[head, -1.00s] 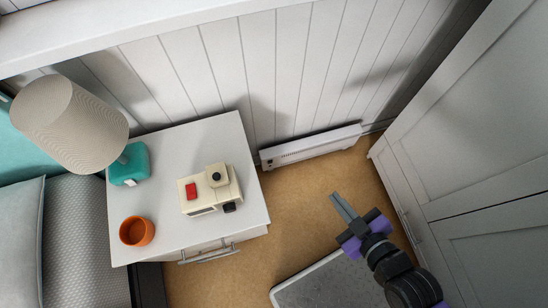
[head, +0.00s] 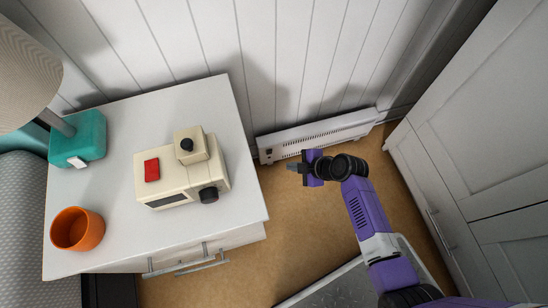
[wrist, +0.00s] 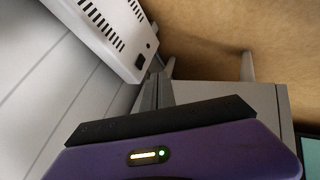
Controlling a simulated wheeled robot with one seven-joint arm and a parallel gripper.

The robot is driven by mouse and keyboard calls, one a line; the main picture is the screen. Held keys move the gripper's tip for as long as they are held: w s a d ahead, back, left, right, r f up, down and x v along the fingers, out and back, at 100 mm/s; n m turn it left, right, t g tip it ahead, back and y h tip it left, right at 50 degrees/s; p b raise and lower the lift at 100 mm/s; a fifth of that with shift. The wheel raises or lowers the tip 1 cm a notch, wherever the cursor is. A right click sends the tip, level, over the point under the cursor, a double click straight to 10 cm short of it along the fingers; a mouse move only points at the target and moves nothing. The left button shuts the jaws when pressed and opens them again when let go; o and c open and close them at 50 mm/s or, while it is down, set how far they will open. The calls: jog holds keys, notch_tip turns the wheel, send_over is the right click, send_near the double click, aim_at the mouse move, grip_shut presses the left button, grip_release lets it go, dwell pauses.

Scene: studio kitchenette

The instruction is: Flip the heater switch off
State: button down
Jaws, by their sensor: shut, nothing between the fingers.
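The heater (head: 318,134) is a long, low white unit with slotted vents, along the foot of the panelled wall right of the nightstand. In the wrist view the heater (wrist: 104,25) fills the upper left. Its small black switch (wrist: 145,60) is on the end near the nightstand; I cannot tell which way it is set. My gripper (head: 293,168) is shut and empty, in front of the heater's left part, with its fingertips pointing left.
The white nightstand (head: 110,237) stands close to the heater's left end. It holds a cream device (head: 165,190) with a red button, an orange cup (head: 77,229) and a teal-based lamp (head: 79,142). A white cabinet (head: 470,130) stands right. Bare floor lies before the heater.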

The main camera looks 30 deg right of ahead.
aim_at(269, 152)
jog(key=w+a+f+b, duration=0.2)
jog(key=w+f+b, duration=0.4)
jog(key=w, duration=0.3)
jog(key=shift+w+f, duration=0.2)
jog(key=shift+f, duration=0.4)
jog(key=shift+r, duration=0.1)
